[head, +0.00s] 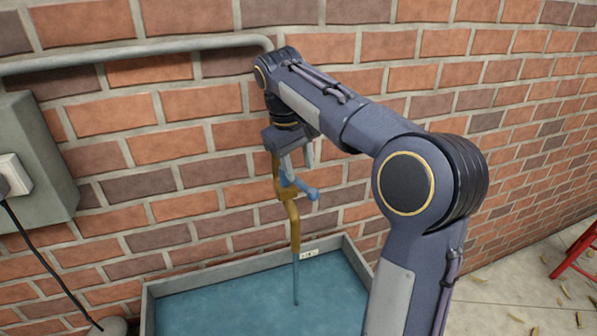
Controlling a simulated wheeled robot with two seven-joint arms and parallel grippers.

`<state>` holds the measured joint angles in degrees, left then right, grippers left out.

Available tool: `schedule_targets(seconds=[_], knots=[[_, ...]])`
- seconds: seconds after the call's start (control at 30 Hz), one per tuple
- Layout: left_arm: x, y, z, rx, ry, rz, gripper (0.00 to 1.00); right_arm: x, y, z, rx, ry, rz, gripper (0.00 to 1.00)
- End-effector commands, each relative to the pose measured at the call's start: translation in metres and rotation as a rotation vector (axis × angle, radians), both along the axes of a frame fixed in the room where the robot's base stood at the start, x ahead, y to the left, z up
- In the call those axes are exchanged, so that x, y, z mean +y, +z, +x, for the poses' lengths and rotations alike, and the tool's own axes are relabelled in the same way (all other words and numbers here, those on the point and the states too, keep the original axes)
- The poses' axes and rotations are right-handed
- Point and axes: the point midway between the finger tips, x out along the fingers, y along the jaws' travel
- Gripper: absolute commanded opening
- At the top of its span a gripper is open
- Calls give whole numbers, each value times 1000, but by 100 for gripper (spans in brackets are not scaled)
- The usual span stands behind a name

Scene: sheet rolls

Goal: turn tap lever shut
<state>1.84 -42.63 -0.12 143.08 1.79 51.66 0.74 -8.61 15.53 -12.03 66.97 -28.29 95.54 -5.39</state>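The brass tap (292,213) stands out from the brick wall above a basin, its spout pointing down. Its blue lever (303,189) sticks out to the right, tilted slightly down. A thin stream of water (295,277) runs from the spout into the basin. My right gripper (299,165) hangs just above the lever, pointing down. Its fingers look apart, with a gap between them; whether one touches the lever I cannot tell. The top of the tap is partly hidden behind the gripper. My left gripper is out of view.
The grey-rimmed basin (167,286) holds blue-green water. A grey box (38,130) with a plug and black cable is on the wall at left, and a pipe (130,48) runs above. A red metal frame (577,253) stands at right on the littered floor.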

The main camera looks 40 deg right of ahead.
Motion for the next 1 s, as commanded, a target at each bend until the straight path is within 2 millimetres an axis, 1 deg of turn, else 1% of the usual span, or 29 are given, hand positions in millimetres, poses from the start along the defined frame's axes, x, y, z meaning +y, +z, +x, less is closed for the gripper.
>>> schedule_targets(seconds=[0.03,0.2,0.33,0.57,0.6,0.63,0.87,0.9,1.0], knots=[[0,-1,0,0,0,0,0,-1,-10,-1,4,0,1,38],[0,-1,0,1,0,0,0,-5,-30,0,2,1,1,38],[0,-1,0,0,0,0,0,-7,-37,0,0,1,2,38],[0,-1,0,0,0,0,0,-7,-38,0,-1,1,2,38],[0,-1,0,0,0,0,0,-7,-38,0,-1,1,2,36],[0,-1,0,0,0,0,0,-7,-38,0,-1,1,2,33],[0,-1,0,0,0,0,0,-7,-38,0,-1,2,2,2],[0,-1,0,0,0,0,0,-7,-38,0,-1,2,2,0],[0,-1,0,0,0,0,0,-7,-38,0,-1,2,2,0]])
